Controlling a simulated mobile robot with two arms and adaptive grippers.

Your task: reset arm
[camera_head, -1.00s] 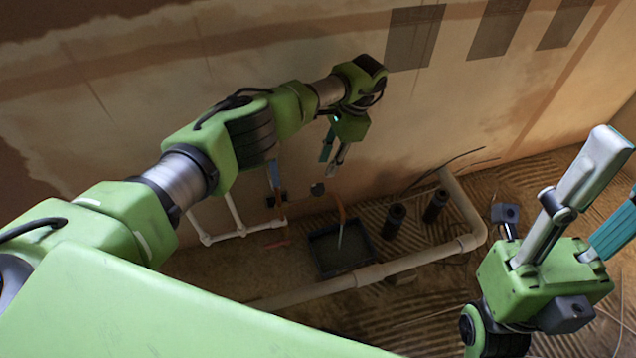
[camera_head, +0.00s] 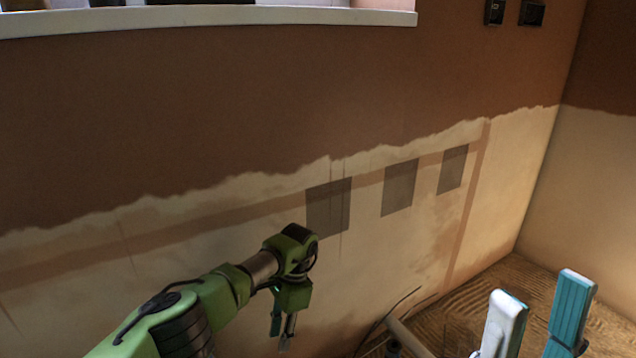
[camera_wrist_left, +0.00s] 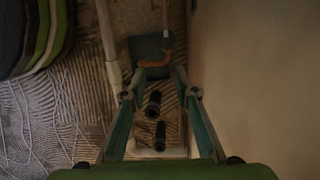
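My left arm reaches in from the lower left of the head view. Its gripper (camera_head: 281,332) points down close to the plastered wall. In the left wrist view the two fingers of this gripper (camera_wrist_left: 158,90) stand apart with nothing between them; the floor shows below. My right gripper (camera_head: 535,325) is at the lower right of the head view. Its two fingers point up and stand apart, with nothing between them. Its palm and arm are cut off by the bottom edge.
The wall (camera_head: 180,240) has three dark grey patches. A white sill (camera_head: 210,17) runs along the top, with wall switches at the upper right. In the left wrist view, a dark tray (camera_wrist_left: 150,48), black cylinders (camera_wrist_left: 153,104) and a pale pipe (camera_wrist_left: 108,45) are on the floor.

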